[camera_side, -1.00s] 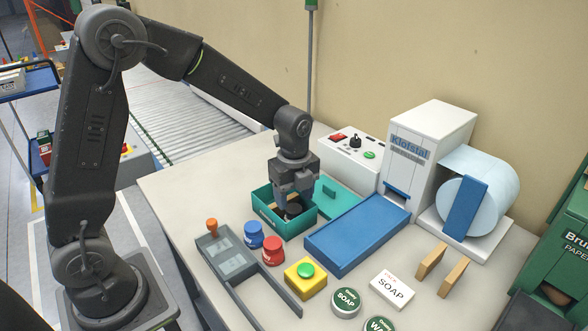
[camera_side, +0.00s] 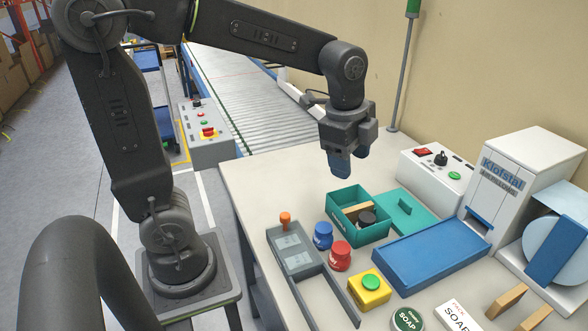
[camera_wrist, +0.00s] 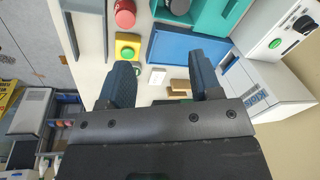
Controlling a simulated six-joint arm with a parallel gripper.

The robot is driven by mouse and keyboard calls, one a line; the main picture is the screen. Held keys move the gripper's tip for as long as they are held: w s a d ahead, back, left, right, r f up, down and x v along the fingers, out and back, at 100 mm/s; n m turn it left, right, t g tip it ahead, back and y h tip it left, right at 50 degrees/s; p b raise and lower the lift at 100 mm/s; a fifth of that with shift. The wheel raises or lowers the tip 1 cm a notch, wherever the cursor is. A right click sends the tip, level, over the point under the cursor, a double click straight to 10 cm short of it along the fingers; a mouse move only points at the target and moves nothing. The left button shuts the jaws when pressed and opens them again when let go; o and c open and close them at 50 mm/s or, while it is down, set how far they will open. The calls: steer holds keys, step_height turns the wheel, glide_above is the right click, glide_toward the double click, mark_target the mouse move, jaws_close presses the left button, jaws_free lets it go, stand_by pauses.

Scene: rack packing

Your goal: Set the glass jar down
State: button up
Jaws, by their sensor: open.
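A round black-topped item (camera_side: 367,219), which looks like the jar, sits inside the teal box (camera_side: 374,237); the box walls hide its lower part, so I cannot tell if it is glass. Its dark top also shows at the top edge of the wrist view (camera_wrist: 177,6). A wooden block (camera_side: 356,210) lies beside it in the box. My gripper (camera_side: 341,168) is open and empty, above and behind the box, clear of its rim. In the wrist view its two fingers (camera_wrist: 160,82) stand apart with nothing held between them.
A yellow button box (camera_side: 370,289) is in front. The table's back left is clear.

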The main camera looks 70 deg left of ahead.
steer(key=s+n+t, duration=0.3)
steer(key=s+n, duration=0.9)
steer(key=shift+s+d+r+n+t, duration=0.25)
steer(key=shift+d+r+n+t, duration=0.05)
steer(key=shift+n, duration=0.1)
